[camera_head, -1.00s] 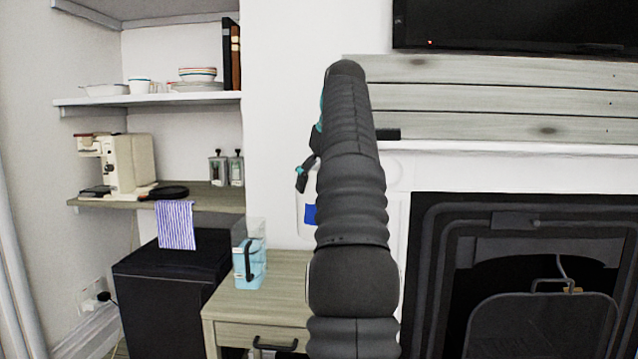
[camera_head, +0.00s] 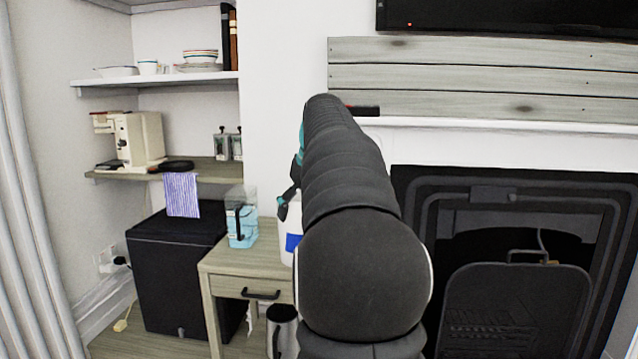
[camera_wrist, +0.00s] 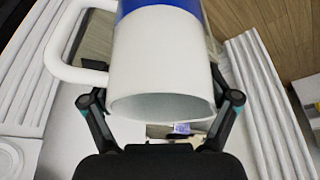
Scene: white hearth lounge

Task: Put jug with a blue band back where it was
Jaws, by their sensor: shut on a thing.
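The white jug with a blue band (camera_wrist: 162,60) fills the upper middle of the wrist view, its handle on the left. My gripper (camera_wrist: 160,112) is shut on it, with one finger on each side of its body. In the head view only part of the jug (camera_head: 291,243) shows, left of my arm, with a patch of blue band. My arm hides the rest of it and most of my gripper (camera_head: 290,195). The jug appears above or in front of the small wooden drawer table (camera_head: 222,262); I cannot tell whether it touches the top.
A clear jug with blue contents (camera_head: 242,222) stands on the drawer table. A metal container (camera_head: 283,330) is on the floor beside the table. A black cabinet (camera_head: 172,270), shelves with dishes (camera_head: 150,78) and a fireplace (camera_head: 500,260) stand around.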

